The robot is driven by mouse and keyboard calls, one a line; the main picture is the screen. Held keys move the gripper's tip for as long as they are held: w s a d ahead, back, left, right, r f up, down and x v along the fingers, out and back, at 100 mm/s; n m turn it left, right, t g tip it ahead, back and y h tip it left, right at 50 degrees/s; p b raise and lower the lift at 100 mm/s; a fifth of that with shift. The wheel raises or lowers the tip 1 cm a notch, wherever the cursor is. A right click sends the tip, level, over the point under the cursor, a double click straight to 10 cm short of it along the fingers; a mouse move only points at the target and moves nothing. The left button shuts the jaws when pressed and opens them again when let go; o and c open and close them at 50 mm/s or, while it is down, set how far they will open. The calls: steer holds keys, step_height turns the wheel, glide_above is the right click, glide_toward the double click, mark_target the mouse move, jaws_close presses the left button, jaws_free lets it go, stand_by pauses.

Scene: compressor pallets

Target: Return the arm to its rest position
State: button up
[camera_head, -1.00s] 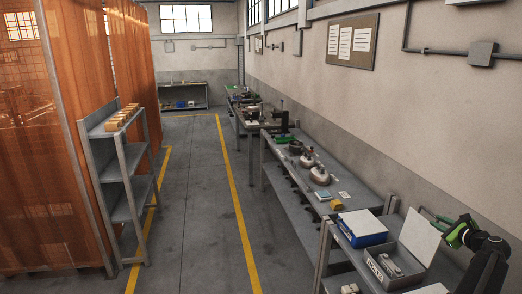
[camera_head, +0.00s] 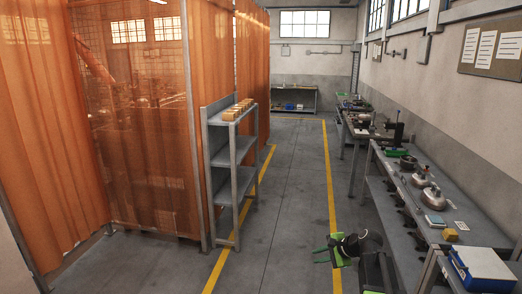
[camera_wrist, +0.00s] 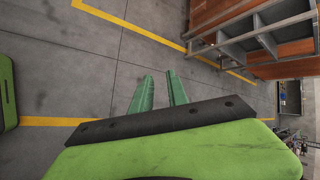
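My gripper (camera_head: 317,256) is low in the head view, right of centre, with its green fingers pointing left over the aisle beside the bench. The wrist view shows the two green fingers (camera_wrist: 160,88) standing apart with a gap between them. Nothing is between them, and only bare floor shows beyond. The black and green arm behind the gripper is partly cut off by the lower edge of the head view.
A grey shelf rack (camera_head: 233,166) with several small tan boxes (camera_head: 238,108) stands left of the aisle, before orange curtains (camera_head: 150,150). A workbench (camera_head: 405,215) with metal parts runs along the right. A blue box (camera_head: 482,268) is at lower right. The concrete floor (camera_head: 290,190) is clear.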

steer(key=s+a+f+n+g+h+b, duration=0.1)
steer(key=s+a+f+n+g, duration=0.15)
steer(key=s+a+n, duration=0.35)
steer(key=s+a+f+n+g+h, duration=0.1)
steer(key=s+a+f+n+g, duration=0.1)
steer(key=s+a+f, duration=0.4)
steer(key=s+d+n+g+h, duration=0.2)
steer(key=s+d+n+h, duration=0.2)
steer(key=s+d+n, duration=0.1)
steer(key=shift+s+d+r+n, duration=0.2)
steer(key=shift+s+n, duration=0.7)
steer(key=shift+s, duration=0.3)
